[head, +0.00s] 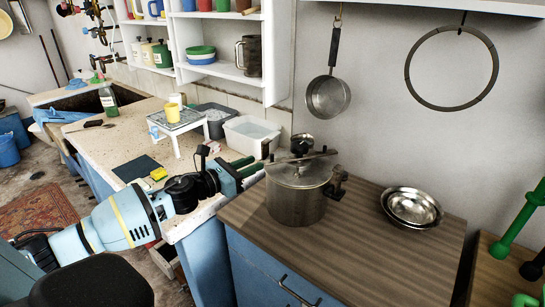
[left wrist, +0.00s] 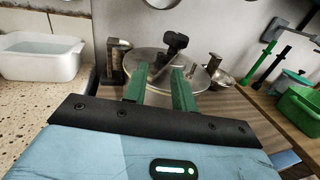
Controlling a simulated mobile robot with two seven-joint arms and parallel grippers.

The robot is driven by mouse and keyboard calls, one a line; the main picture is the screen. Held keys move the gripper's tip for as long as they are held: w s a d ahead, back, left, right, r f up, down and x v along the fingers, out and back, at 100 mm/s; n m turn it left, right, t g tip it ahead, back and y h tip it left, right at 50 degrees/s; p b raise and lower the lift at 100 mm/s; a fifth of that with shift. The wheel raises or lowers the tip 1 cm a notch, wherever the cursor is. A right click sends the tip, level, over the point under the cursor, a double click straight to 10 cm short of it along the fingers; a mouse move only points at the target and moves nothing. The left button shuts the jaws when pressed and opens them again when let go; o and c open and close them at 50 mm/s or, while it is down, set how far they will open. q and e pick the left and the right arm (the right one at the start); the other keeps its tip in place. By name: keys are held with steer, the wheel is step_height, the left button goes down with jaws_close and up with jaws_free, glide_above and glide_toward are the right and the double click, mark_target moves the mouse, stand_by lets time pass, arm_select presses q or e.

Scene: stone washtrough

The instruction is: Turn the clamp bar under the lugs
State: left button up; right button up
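A steel pot (head: 295,207) with a lid (head: 303,175) stands on the wooden counter. A thin clamp bar (head: 318,155) lies across the lid under a black knob (head: 301,144); the knob also shows in the left wrist view (left wrist: 175,42). Dark lugs stand at the pot's left (left wrist: 113,62) and right (head: 338,182) sides. The bar's right end is apart from the right lug; its left end is hard to make out. My left gripper (head: 255,166) is left of the pot. Its green fingers (left wrist: 158,85) are apart and empty, pointing toward the lid. My right gripper is out of view.
Two nested steel bowls (head: 412,207) stand right of the pot. A white basin (head: 252,134) is behind my left gripper on the speckled counter. A pan (head: 328,96) hangs on the wall above the pot. Green items (head: 520,220) stand at the far right.

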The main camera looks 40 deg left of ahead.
mark_target(272, 154)
arm_select(q)
steer(key=p+x, duration=0.1)
steer(key=x, duration=0.5)
steer(key=shift+r, duration=0.1)
steer(key=shift+x, duration=0.85)
jaws_close()
